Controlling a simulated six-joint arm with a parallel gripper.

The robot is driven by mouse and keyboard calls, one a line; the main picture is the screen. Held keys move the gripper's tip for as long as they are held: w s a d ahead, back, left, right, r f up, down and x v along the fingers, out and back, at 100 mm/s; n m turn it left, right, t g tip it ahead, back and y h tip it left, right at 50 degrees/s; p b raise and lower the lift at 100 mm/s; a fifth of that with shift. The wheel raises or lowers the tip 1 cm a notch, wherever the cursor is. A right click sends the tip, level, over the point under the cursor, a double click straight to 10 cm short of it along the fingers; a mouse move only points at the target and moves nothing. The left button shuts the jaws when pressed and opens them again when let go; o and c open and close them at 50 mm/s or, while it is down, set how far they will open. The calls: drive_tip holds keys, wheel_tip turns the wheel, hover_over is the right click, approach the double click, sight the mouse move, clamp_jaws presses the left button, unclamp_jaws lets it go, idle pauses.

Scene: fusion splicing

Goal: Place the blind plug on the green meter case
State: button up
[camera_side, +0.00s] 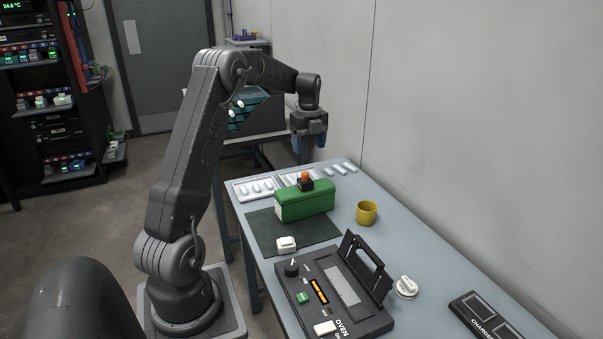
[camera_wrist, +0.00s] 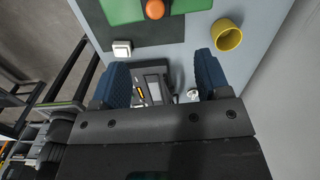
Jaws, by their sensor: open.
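The green meter case (camera_side: 305,205) stands on the dark mat in the side view, and part of it shows at the top of the wrist view (camera_wrist: 115,10). A small black piece with a round orange top (camera_side: 305,179) sits on top of the case. It looks like the blind plug, and its orange top shows in the wrist view (camera_wrist: 155,9). My gripper (camera_side: 311,149) is in the air, above and beyond the case, with its blue fingers pointing down. In the wrist view (camera_wrist: 160,64) the fingers are apart with nothing between them.
A white block (camera_side: 286,243) lies on the dark mat (camera_side: 266,229). A yellow cup (camera_side: 367,213) stands right of the case. The oven (camera_side: 335,290) with its raised lid is in front, beside a white round part (camera_side: 406,287). A tray of white pieces (camera_side: 256,187) lies behind.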

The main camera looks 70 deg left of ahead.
drive_tip(key=s+d+r+n+t, duration=0.15)
drive_tip(key=d+r+n, duration=0.3)
drive_tip(key=d, duration=0.65)
drive_tip(key=s+d+r+n+t, duration=0.1)
drive_tip(key=s+d+r+n, duration=0.4)
drive_tip(key=d, duration=0.7)
drive_tip(key=s+d+f+n+t, duration=0.1)
drive_tip(key=s+d+n+t, duration=0.2)
drive_tip(key=s+d+n, duration=0.5)
drive_tip(key=s+d, duration=0.5)
drive_tip(key=d, duration=0.1)
drive_tip(key=shift+f, duration=0.2)
